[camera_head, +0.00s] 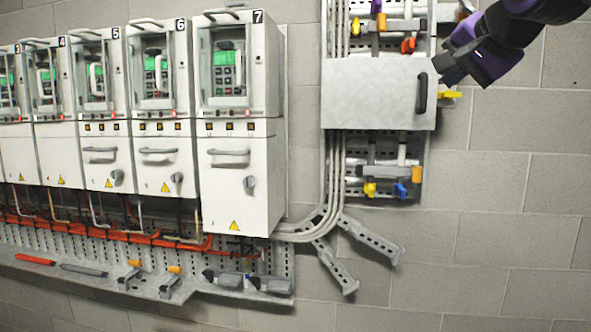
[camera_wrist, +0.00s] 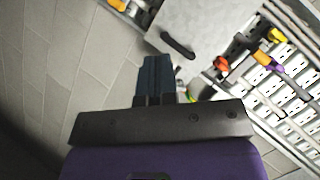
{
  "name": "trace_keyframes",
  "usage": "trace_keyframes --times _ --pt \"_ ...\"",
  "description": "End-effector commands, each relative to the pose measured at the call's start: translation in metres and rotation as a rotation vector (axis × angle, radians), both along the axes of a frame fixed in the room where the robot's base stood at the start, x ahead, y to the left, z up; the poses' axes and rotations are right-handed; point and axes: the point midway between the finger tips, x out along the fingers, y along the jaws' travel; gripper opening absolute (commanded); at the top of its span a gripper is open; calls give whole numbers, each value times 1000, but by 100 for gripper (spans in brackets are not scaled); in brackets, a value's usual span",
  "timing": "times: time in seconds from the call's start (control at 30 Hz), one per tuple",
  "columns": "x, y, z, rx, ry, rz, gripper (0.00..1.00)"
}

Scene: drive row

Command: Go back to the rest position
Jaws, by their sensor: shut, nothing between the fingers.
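My gripper (camera_head: 452,72) is at the upper right of the head view, at the right side of a grey cover box on the wall. It is close to the box's black handle (camera_head: 422,92); I cannot tell whether they touch. In the wrist view, the fingers of my gripper (camera_wrist: 157,75) are together with nothing between them. The handle also shows there (camera_wrist: 178,45), apart from the fingertips in the picture. The grey box (camera_head: 375,95) looks closed.
A row of white numbered drive cabinets (camera_head: 238,170) fills the left. Colored valve-like handles (camera_head: 385,188) sit below and above the grey box. A perforated shelf (camera_head: 130,283) with tools runs along the lower left. Bare block wall (camera_head: 510,220) lies at the lower right.

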Motion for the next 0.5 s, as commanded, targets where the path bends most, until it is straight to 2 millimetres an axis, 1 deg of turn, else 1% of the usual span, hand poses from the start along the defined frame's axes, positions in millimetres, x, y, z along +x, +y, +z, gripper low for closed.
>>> trace_keyframes --times 0.03,0.07,0.1,0.17,0.2,0.27,0.3,0.4,0.5 --pt "-22 -5 -25 -76 53 29 0" --pt "-34 -8 -41 -124 85 52 0" --pt "-50 -11 -62 -187 130 85 0" --pt "-75 -14 -92 -278 195 142 0" --pt "-91 -17 -113 -335 238 182 0" --pt "-116 -20 -142 -414 301 244 0" --pt "-132 -22 -161 -462 341 287 0" --pt "-169 -25 -203 -564 429 392 0" --pt "-197 -27 -234 -633 494 478 0"
